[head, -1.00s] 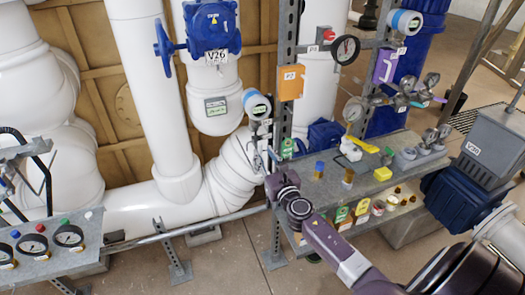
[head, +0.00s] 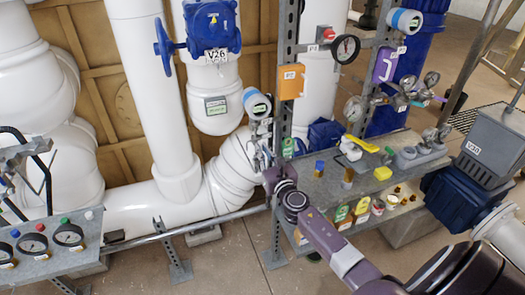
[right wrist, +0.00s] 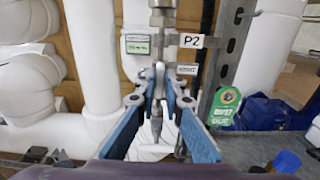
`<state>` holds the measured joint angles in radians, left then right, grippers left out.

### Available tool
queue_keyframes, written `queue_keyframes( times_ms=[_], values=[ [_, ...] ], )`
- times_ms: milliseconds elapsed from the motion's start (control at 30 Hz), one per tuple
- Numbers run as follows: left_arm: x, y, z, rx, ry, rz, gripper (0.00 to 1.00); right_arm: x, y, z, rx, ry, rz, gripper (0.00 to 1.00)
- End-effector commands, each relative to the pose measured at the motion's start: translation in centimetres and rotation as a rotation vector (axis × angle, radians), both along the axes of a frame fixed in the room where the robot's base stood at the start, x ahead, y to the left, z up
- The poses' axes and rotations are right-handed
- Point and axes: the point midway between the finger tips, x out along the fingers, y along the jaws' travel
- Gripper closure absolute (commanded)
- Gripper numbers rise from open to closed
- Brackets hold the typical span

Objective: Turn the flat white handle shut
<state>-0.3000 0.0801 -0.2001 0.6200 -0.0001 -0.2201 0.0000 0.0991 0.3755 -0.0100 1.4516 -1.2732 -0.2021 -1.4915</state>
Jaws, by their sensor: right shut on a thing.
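My right gripper (right wrist: 158,84) shows in the right wrist view, its blue-sided fingers closed around a small pale, flat piece (right wrist: 160,72), which looks like the flat white handle. The piece sits below a metal fitting (right wrist: 162,17) on a vertical line beside the P2 tag (right wrist: 191,41). The fingers hide most of the handle, so its exact angle is hard to tell. In the head view my right gripper (head: 260,146) is at the small metal fittings below a blue-and-white gauge (head: 257,105). My left gripper is not in view.
A perforated steel post (head: 284,75) stands right beside the gripper. A grey shelf (head: 325,187) with small bottles and a yellow-handled valve (head: 360,144) lies to the right. Thick white pipes (head: 222,184) are close behind. A green tag (right wrist: 225,107) hangs near the right finger.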

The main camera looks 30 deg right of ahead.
Motion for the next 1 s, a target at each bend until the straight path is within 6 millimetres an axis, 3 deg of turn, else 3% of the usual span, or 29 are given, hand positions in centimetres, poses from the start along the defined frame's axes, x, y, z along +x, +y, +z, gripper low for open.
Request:
queue_keyframes(
  times_ms=[367,1000],
  values=[
    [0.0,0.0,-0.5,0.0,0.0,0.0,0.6,0.0,0.0,-0.1,0.115,-0.028,0.0,1.0],
    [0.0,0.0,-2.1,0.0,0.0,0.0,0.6,-0.1,-0.3,-0.3,0.68,-0.162,-0.001,1.0]
  ],
)
